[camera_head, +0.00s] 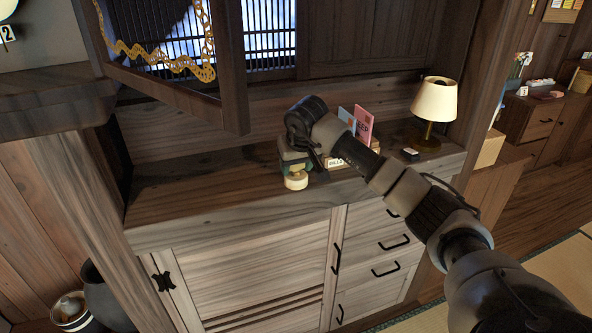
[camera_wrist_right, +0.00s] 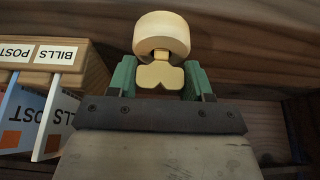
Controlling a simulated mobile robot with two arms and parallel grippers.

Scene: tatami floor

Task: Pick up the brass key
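I cannot make out a clear brass key in either view. My right gripper (camera_head: 296,168) is low over the wooden cabinet top, its green fingers pointing down. In the right wrist view, the fingers of my right gripper (camera_wrist_right: 160,80) stand apart on either side of a pale yellow lobed piece (camera_wrist_right: 158,75). A cream rounded piece (camera_wrist_right: 161,33) sits just beyond it and also shows below the fingers in the head view (camera_head: 296,181). I cannot tell whether the fingers touch the yellow piece, or whether it is part of the key. My left gripper is not in view.
A letter holder marked BILLS and POST (camera_wrist_right: 50,52) stands close beside the right gripper. A lamp (camera_head: 435,102) and a small dark item (camera_head: 411,153) are farther right on the cabinet top (camera_head: 180,195). An open cabinet door (camera_head: 160,90) overhangs at left. The top's left part is clear.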

